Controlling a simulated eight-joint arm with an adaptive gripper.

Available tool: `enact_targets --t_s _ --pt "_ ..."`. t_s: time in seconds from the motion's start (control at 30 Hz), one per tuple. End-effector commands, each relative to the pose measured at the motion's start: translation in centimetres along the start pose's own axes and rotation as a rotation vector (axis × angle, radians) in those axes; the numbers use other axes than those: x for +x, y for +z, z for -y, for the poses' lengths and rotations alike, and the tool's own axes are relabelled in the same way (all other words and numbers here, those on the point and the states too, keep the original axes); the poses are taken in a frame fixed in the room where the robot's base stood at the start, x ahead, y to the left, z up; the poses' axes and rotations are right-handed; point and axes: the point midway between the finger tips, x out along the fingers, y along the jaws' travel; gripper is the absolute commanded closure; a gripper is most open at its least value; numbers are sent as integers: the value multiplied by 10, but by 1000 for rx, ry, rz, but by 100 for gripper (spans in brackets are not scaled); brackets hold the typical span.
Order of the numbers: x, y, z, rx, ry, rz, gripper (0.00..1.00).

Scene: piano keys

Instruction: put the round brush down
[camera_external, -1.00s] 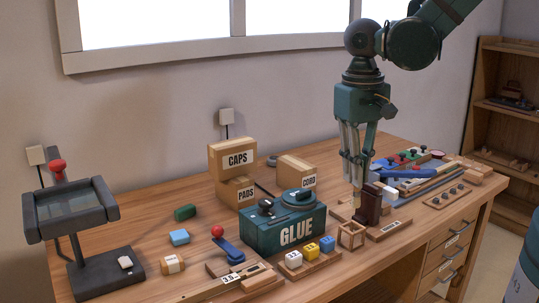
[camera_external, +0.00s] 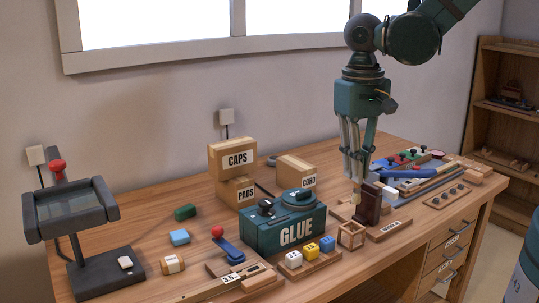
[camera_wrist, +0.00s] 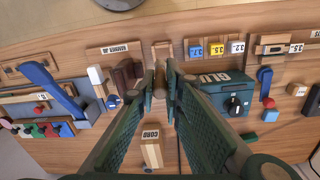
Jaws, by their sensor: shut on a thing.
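My gripper (camera_external: 358,182) points straight down over the right part of the workbench. It is shut on a thin, light wooden piece (camera_external: 357,197), apparently the round brush, held upright. In the wrist view, my fingertips (camera_wrist: 162,78) close around its round brown end (camera_wrist: 159,92). Its lower end is mostly hidden, and I cannot tell whether it touches anything. A small open wooden frame (camera_external: 351,235) stands just in front of it. A dark brown block (camera_external: 368,206) stands close to its right.
The teal GLUE box (camera_external: 285,232) stands to the left, with numbered cubes (camera_external: 311,250) in front. A labelled wooden plate (camera_external: 389,230) lies to the right. Cardboard boxes (camera_external: 233,160) stand behind. Blue parts and a tray (camera_external: 405,172) crowd the right.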

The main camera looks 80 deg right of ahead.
Motion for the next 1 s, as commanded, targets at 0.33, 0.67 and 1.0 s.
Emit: enact_targets --t_s 0.33,0.67,1.0 --pt "-28 0 -2 0 0 0 98" --pt "-43 -8 10 0 -1 0 98" --pt "-52 -32 43 2 -4 0 98"
